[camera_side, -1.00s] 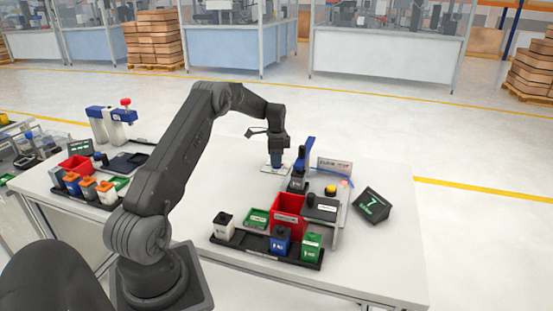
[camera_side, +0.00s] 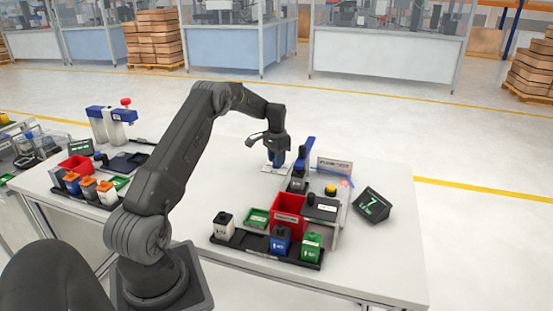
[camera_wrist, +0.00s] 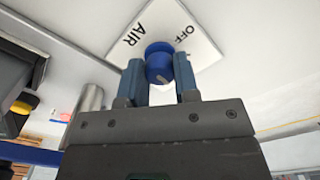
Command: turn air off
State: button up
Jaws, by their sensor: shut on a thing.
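A blue knob (camera_wrist: 158,64) sits on a white plate (camera_wrist: 205,40) printed AIR and OFF in the wrist view. My gripper (camera_wrist: 160,80) has its two blue fingers on either side of the knob and is shut on it. In the side view my gripper (camera_side: 277,163) points down at the white plate (camera_side: 267,170) on the far part of the table. The knob is hidden there behind the fingers. A pale mark shows on the knob's face in the wrist view.
Right of my gripper stand a blue lever device (camera_side: 304,157), a red bin (camera_side: 287,210) and a small screen showing 7 (camera_side: 372,205). A black tray (camera_side: 240,238) with several small containers lies at the front.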

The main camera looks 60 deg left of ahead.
jog(key=n, duration=0.5)
jog(key=shift+n, duration=0.3)
jog(key=shift+w+r+n, duration=0.1)
jog(key=shift+n, duration=2.1)
jog(key=o, duration=0.9)
notch_tip(320, 180, up, 14)
jog(key=shift+f, duration=0.15)
